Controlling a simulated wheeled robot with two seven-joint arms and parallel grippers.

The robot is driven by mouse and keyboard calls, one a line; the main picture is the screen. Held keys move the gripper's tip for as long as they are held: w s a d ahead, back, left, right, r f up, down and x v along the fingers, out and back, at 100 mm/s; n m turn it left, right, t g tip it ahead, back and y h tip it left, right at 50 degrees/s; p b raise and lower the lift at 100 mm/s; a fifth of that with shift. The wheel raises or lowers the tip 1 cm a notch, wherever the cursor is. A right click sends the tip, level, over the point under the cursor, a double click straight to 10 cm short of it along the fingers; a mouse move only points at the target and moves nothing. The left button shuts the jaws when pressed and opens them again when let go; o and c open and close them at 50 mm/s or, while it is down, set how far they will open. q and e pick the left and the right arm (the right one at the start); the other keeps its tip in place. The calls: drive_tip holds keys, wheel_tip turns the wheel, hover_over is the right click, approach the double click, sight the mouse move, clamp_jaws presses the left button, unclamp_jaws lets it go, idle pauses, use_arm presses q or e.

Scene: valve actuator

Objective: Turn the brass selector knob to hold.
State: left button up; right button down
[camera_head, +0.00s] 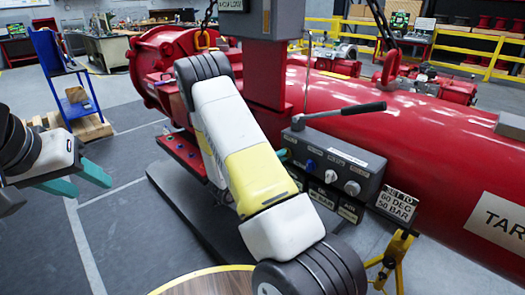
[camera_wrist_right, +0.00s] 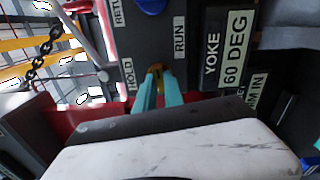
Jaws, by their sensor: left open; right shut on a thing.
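The brass selector knob (camera_wrist_right: 155,69) shows in the right wrist view on a dark panel, beside a HOLD label (camera_wrist_right: 128,73) and a RUN label (camera_wrist_right: 179,37). My right gripper (camera_wrist_right: 159,80) has its teal fingers shut on the knob, which is partly hidden between them. Which label the knob points to I cannot tell. In the head view my right arm hides the knob; only a bit of teal finger shows beside the grey control box (camera_head: 335,162). My left gripper (camera_head: 82,180) is open and empty at the left, away from the box.
The box carries a blue knob (camera_head: 309,165), pale knobs and a lever (camera_head: 345,110) on top. A large red cylinder (camera_head: 440,150) lies behind it. A sign (camera_head: 397,205) stands at its right. A chain (camera_wrist_right: 45,45) hangs in the wrist view. Open floor lies at left.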

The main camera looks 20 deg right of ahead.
drive_tip(key=shift+n, duration=7.9)
drive_tip(key=c, duration=1.4)
unclamp_jaws()
drive_tip(key=shift+c, duration=0.2)
drive_tip(key=shift+a, duration=0.1)
drive_tip(key=v, duration=0.7)
drive_tip(key=shift+s+a, duration=0.15)
drive_tip(key=shift+a, duration=0.15)
